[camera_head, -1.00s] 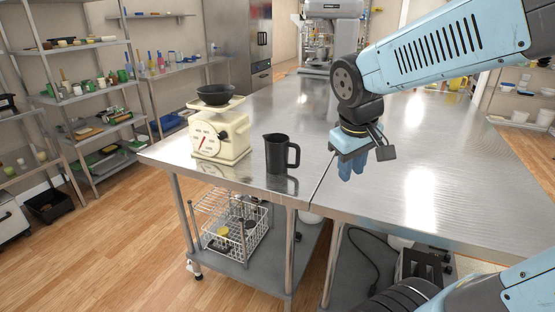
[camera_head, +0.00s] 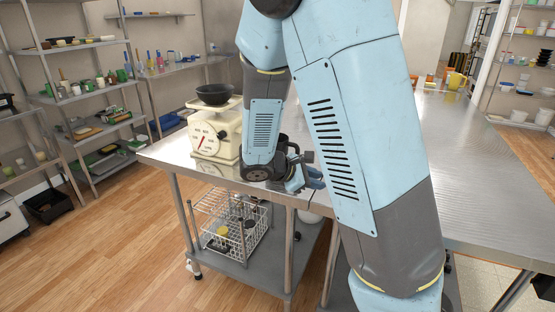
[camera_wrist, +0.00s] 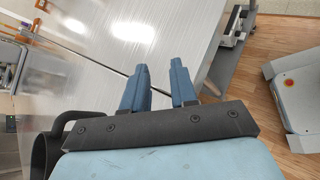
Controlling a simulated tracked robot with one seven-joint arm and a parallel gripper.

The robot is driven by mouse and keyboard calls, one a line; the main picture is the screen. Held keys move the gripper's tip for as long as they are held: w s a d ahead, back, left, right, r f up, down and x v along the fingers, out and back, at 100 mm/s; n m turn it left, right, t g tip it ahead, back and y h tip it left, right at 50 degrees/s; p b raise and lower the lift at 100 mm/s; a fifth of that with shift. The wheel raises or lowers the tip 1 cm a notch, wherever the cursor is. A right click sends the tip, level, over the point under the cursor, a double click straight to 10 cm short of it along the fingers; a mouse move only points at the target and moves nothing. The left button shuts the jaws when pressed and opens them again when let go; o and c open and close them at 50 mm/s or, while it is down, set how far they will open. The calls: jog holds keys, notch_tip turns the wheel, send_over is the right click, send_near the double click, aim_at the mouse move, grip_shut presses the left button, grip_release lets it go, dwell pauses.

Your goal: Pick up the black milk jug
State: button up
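The black milk jug (camera_head: 283,142) stands on the steel table, mostly hidden behind my arm in the head view; only a dark piece of its upper part shows. In the wrist view the jug (camera_wrist: 40,155) is at the lower left edge, partly cut off, with its handle (camera_wrist: 66,121) toward the top. My gripper (camera_head: 314,178) is low over the table's front edge, to the right of the jug. In the wrist view my gripper (camera_wrist: 160,72) has its two blue fingers apart with nothing between them. The jug lies outside the fingers, to their left.
A cream kitchen scale (camera_head: 215,133) with a dark bowl (camera_head: 214,94) stands on the table left of my arm. The table (camera_head: 480,190) is clear to the right. A white wire basket (camera_head: 232,225) is on the shelf below. A yellow jug (camera_head: 457,80) stands at the far right.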

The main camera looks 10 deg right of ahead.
jog(key=w+a+n+t, duration=0.1)
jog(key=n, duration=0.1)
jog(key=w+a+f+n+t+h, duration=0.1)
jog(key=w+a+n+t, duration=0.1)
jog(key=w+a+f+n+t+h, duration=0.1)
jog(key=w+a+n, duration=0.1)
jog(key=shift+w+a+f+t, duration=0.1)
jog(key=shift+a+f+t, duration=0.15)
jog(key=shift+t, duration=0.15)
jog(key=w+a+n+t, duration=0.2)
jog(key=a+n+t, duration=0.1)
jog(key=w+a+f+n+t, duration=0.1)
jog(key=a+n, duration=0.1)
jog(key=shift+a, duration=0.1)
jog(key=x, duration=0.8)
jog(key=shift+w, duration=0.2)
jog(key=shift+r+x, duration=0.2)
jog(key=shift+x, duration=2.55)
jog(key=shift+c, duration=0.2)
grip_shut()
